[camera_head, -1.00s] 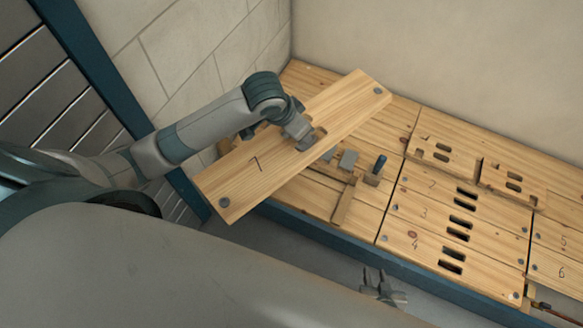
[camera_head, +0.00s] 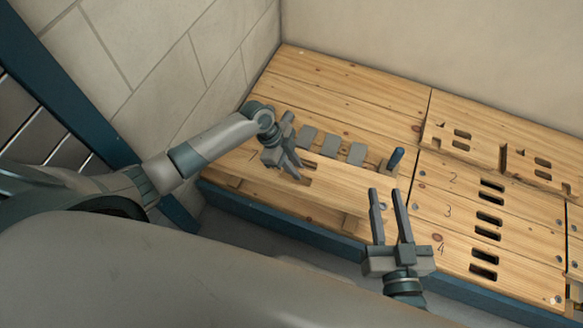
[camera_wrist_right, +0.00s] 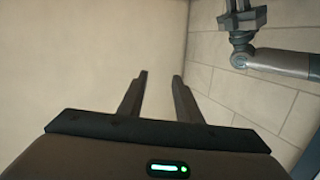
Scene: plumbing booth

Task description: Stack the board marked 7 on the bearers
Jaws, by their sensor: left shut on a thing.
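The board marked 7 (camera_head: 345,186) is a long pale wooden plank at the front left of the decking. My left gripper (camera_head: 298,172) is shut on it at the hand slots near its middle.
Slotted boards marked 2, 3 and 4 (camera_head: 460,235) lie to the right. Walls close off the left and back.

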